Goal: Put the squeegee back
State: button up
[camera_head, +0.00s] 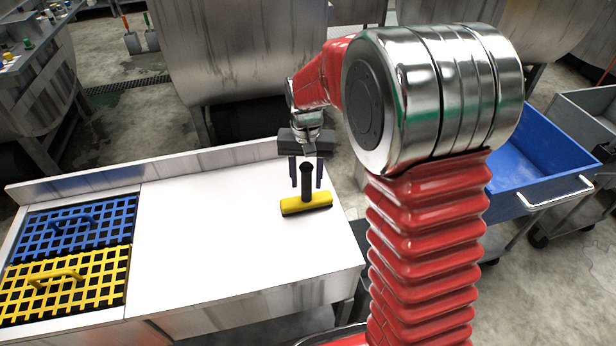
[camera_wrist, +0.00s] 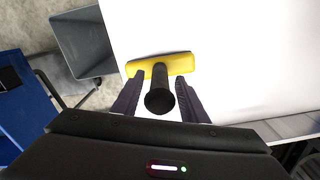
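The squeegee (camera_head: 307,203) has a yellow head with a dark lower edge and a black handle that stands up from it. It rests on the white worktop (camera_head: 215,235) near its right end. My gripper (camera_head: 306,176) is above it, pointing down, with its two fingers apart on either side of the handle. In the wrist view the squeegee's yellow head (camera_wrist: 178,65) lies beyond the fingers, and the handle end shows between the open fingers (camera_wrist: 160,97). A gap shows beside the handle, so the fingers do not appear closed on it.
A blue grid with a handle (camera_head: 75,228) and a yellow grid (camera_head: 65,283) are set in the worktop's left end. A raised rim (camera_head: 110,178) runs along its back. A blue cart (camera_head: 540,160) stands at the right. The worktop's middle is clear.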

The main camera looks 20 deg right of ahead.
jog(key=shift+o, duration=0.8)
jog(key=shift+r, duration=0.15)
notch_tip(320, 180, up, 12)
jog(key=shift+f, duration=0.25)
jog(key=shift+r, duration=0.2)
jog(key=shift+s+r, duration=0.1)
